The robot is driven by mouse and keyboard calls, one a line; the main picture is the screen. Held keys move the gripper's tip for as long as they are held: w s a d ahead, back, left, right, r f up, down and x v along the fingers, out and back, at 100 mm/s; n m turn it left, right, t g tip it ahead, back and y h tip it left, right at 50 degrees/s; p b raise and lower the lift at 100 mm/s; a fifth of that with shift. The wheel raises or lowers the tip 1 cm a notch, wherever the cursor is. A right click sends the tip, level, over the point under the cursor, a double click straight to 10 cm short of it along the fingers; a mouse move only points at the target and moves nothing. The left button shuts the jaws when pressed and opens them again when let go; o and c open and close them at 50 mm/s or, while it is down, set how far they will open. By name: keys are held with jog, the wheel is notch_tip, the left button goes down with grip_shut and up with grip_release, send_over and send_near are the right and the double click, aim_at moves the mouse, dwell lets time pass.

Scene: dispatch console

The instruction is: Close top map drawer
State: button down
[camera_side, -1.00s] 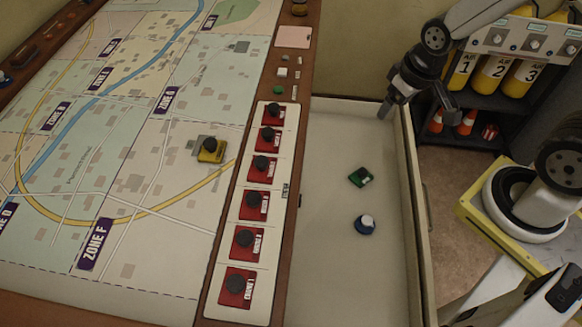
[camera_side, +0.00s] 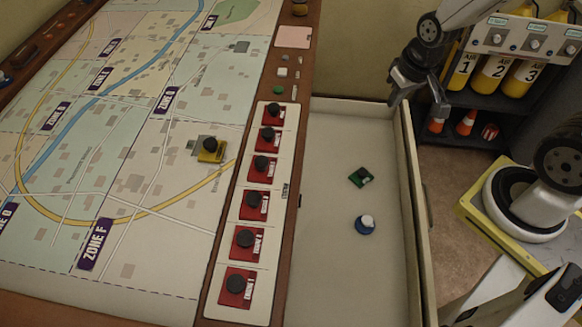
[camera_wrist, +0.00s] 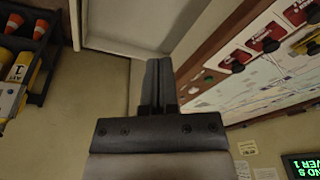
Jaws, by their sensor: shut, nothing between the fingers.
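The top map drawer (camera_side: 335,245) is pulled out from the right side of the map console, with its pale floor exposed. A green piece (camera_side: 360,177) and a blue round piece (camera_side: 366,224) with a white top sit inside it. My gripper (camera_side: 393,99) is shut and empty, at the drawer's far right corner, near the top of the front panel. I cannot tell whether it touches the drawer. In the wrist view my closed fingers (camera_wrist: 158,72) point toward the drawer's end (camera_wrist: 130,28).
The map table (camera_side: 130,150) fills the left, with a column of red pieces (camera_side: 257,205) along its edge. A dark shelf (camera_side: 485,118) with yellow cylinders (camera_side: 495,75) and orange cones stands at the back right. Floor (camera_side: 445,185) shows outside the drawer front.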

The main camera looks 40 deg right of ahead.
jog(key=w+d+f+m+g+y, duration=0.1)
jog(key=d+f+m, duration=0.4)
jog(key=d+m, duration=0.25)
jog(key=w+d+f+m, duration=0.1)
jog(key=d+f+m, duration=0.45)
jog(key=d, duration=0.35)
jog(key=s+d+f+m+y, duration=0.1)
jog(key=s+d+f+m, duration=0.7)
jog(key=d+f+m, duration=0.3)
jog(key=shift+d+f+t, duration=0.3)
jog(key=shift+d+t, duration=0.1)
jog(key=shift+d, duration=0.5)
jog(key=shift+f, duration=0.1)
jog(key=w+a+f, duration=0.4)
jog(key=f, duration=0.5)
jog(key=shift+w+a+f, duration=0.2)
jog(key=shift+a, duration=0.1)
